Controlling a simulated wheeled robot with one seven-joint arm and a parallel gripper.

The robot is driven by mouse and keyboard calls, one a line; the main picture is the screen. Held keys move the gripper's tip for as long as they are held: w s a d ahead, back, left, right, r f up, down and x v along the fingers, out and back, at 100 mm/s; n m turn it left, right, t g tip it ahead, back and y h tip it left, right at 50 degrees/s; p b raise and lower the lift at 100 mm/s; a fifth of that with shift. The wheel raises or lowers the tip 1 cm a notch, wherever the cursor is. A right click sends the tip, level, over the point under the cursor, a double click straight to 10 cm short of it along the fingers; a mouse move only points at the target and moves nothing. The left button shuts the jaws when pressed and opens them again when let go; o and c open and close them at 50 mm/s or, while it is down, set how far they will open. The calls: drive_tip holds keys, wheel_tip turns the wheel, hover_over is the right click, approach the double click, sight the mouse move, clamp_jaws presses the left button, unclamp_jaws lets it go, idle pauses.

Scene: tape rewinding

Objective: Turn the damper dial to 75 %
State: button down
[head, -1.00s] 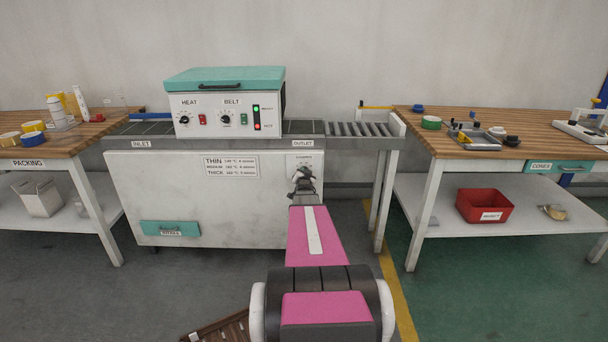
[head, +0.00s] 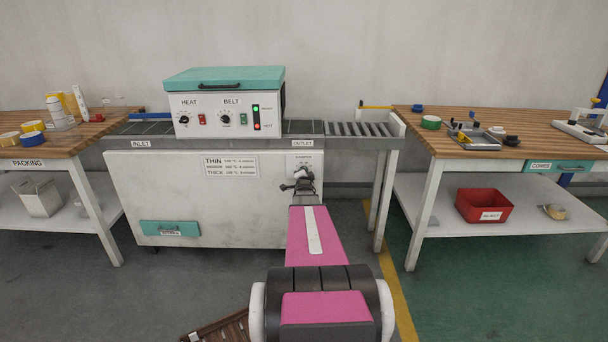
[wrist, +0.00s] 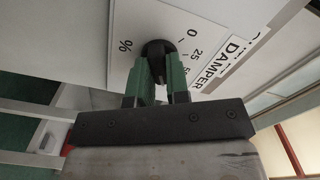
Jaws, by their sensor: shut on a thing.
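The damper dial (wrist: 156,48) is a small black knob on a white scale plate (wrist: 190,20) in the wrist view. The marks %, 0, 25 and part of 50 show beside it, and the word DAMPER runs along the plate's edge. My gripper (wrist: 161,68) is shut on the dial, with one green finger on each side. The dial's pointer is hidden, so I cannot tell its setting. In the head view my gripper (head: 303,178) is at the machine's right front, under the OUTLET label, and covers the dial.
The machine's white body (head: 190,200) carries a control box (head: 225,112) with HEAT and BELT knobs. An outlet roller track (head: 362,130) extends right. A packing table (head: 90,138) stands left and a cores table (head: 470,145) right. The floor between has free room.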

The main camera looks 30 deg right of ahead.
idle(0.3)
drive_tip(key=c, duration=1.1)
unclamp_jaws()
drive_tip(key=v, duration=1.1)
